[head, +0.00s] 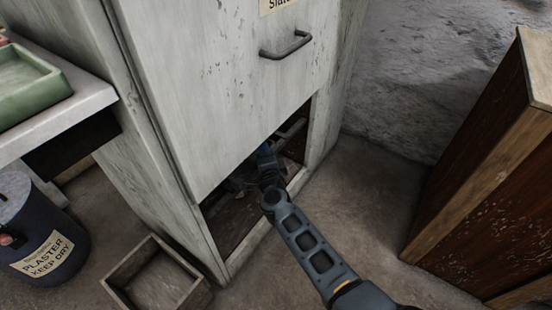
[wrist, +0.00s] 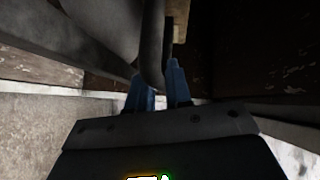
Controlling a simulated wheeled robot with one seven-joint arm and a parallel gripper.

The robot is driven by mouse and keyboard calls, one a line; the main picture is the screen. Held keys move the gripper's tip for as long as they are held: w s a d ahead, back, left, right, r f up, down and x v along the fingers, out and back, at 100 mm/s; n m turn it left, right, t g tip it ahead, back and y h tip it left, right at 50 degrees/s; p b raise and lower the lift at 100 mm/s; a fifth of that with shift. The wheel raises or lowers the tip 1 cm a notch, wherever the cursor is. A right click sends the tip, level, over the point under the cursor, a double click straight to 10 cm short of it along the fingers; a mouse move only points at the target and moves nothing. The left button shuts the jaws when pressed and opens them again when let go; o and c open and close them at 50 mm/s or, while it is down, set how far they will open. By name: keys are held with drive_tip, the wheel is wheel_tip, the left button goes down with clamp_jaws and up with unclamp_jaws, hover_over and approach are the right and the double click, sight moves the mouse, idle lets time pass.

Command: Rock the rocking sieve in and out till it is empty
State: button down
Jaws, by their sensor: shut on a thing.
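My gripper (head: 264,152) reaches into the dark low opening of a tall pale cabinet (head: 225,85). In the wrist view its two blue fingers (wrist: 160,90) are shut on a grey bar (wrist: 152,45), which looks like the handle of the rocking sieve. The bar runs up out of the picture from between the fingers. The sieve's body is mostly hidden by the cabinet front and the shadow. I cannot tell what or how much lies in it. A pale rod (head: 293,128) shows inside the opening, right of my gripper.
An empty-looking wooden box (head: 158,283) stands on the floor left of the opening. A blue plaster tub (head: 45,235) is farther left, below a bench with a green tray (head: 28,85). A brown wooden cabinet (head: 490,165) stands at right. The floor between is clear except for my arm.

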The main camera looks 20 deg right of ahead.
drive_tip(key=shift+w+a, duration=0.4)
drive_tip(key=shift+w, duration=0.1)
drive_tip(key=c, duration=1.1)
unclamp_jaws()
drive_tip(key=shift+c, duration=0.2)
drive_tip(key=p+v, duration=0.4)
drive_tip(key=v, duration=0.3)
drive_tip(key=shift+s, duration=0.35)
drive_tip(key=shift+a+r, duration=0.1)
